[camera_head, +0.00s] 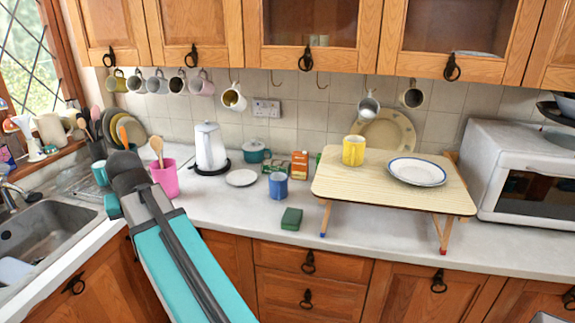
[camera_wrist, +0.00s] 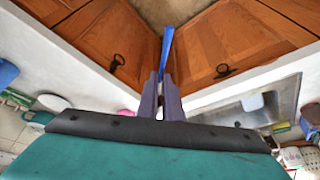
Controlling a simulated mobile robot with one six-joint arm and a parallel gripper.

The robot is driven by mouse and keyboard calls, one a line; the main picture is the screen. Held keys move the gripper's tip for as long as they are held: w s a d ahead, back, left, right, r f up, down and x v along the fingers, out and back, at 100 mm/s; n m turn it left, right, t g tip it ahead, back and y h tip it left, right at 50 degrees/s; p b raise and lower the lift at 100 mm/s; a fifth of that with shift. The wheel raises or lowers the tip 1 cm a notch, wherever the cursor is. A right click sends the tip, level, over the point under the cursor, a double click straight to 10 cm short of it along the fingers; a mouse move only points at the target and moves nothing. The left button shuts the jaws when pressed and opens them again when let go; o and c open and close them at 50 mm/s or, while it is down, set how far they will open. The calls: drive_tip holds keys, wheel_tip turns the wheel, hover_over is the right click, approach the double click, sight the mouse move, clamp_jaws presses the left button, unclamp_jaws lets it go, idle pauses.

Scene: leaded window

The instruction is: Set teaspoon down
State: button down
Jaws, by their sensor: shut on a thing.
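A thin blue thing, apparently the teaspoon (camera_wrist: 167,48), sticks out from between the two dark fingers of my gripper (camera_wrist: 168,85) in the wrist view. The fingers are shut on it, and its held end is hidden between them. Behind it in that view are wooden cupboard doors and the floor. In the head view my arm reaches to the left part of the counter, near the sink corner; the fingertips and the teaspoon are hidden there behind my arm.
The sink (camera_head: 40,235) is left of my arm. A pink cup (camera_head: 172,180) with a wooden spoon stands close to my arm's right.

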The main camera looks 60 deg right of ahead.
drive_tip(key=s+d+r+m+g+h+p, duration=0.1)
drive_tip(key=s+d+r+m+g, duration=0.15)
drive_tip(key=s+d+m, duration=0.6)
drive_tip(key=s+d+r+m+g+h+p, duration=0.1)
drive_tip(key=s+d+r+m+h, duration=0.15)
drive_tip(key=s+d, duration=1.05)
drive_tip(key=s+d+r+m+g, duration=0.1)
drive_tip(key=s+d+r+m, duration=0.1)
drive_tip(key=s, duration=0.5)
drive_tip(key=s+d+r+m+g+y, duration=0.1)
drive_tip(key=s+d+r+m, duration=0.1)
drive_tip(key=s+d+m, duration=0.3)
drive_tip(key=s+d+r+m+g, duration=0.1)
drive_tip(key=s+d+m+g, duration=0.1)
drive_tip(key=s+d+m, duration=0.2)
drive_tip(key=s+d+p, duration=0.1)
drive_tip(key=s+d, duration=0.2)
drive_tip(key=s, duration=0.3)
drive_tip(key=shift+s+r+y, duration=0.35)
drive_tip(key=shift+r, duration=0.05)
drive_tip(key=shift+d, duration=0.1)
drive_tip(key=p, duration=0.5)
hover_over(349, 187)
drive_tip(key=shift+s+a+f, duration=0.25)
drive_tip(key=shift+a+f, duration=0.15)
drive_tip(key=shift+f, duration=0.1)
drive_tip(key=shift+w+d+f, duration=0.2)
drive_tip(key=shift+w+d, duration=0.05)
drive_tip(key=shift+d, duration=0.3)
